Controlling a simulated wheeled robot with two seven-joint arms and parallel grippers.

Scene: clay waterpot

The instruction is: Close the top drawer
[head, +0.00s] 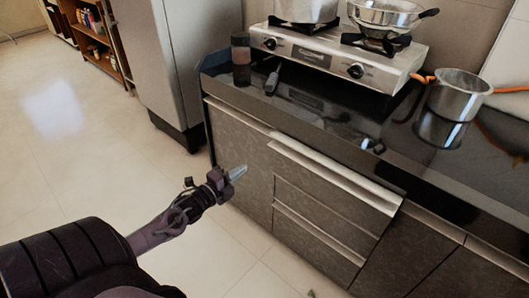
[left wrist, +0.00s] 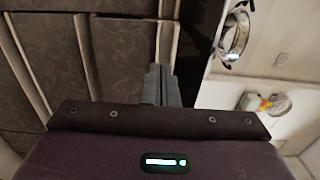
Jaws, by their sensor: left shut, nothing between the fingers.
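The top drawer (head: 318,190) has a grey patterned front with a pale handle strip (head: 335,177) along its upper edge, below the dark counter. It seems to stand slightly out from the neighbouring fronts, but how far is hard to tell. My left gripper (head: 241,172) is shut and empty, in the air to the left of the drawer in the head view and apart from it. In the left wrist view, its fingertips (left wrist: 160,68) show against the cabinet fronts (left wrist: 122,55). My right gripper is not in view.
A lower drawer (head: 318,237) sits beneath. The black counter (head: 330,110) holds a gas stove (head: 340,62), a steel pot (head: 458,93) and a dark shaker (head: 241,58). A fridge (head: 176,65) stands behind at left. The floor (head: 90,130) at left is clear.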

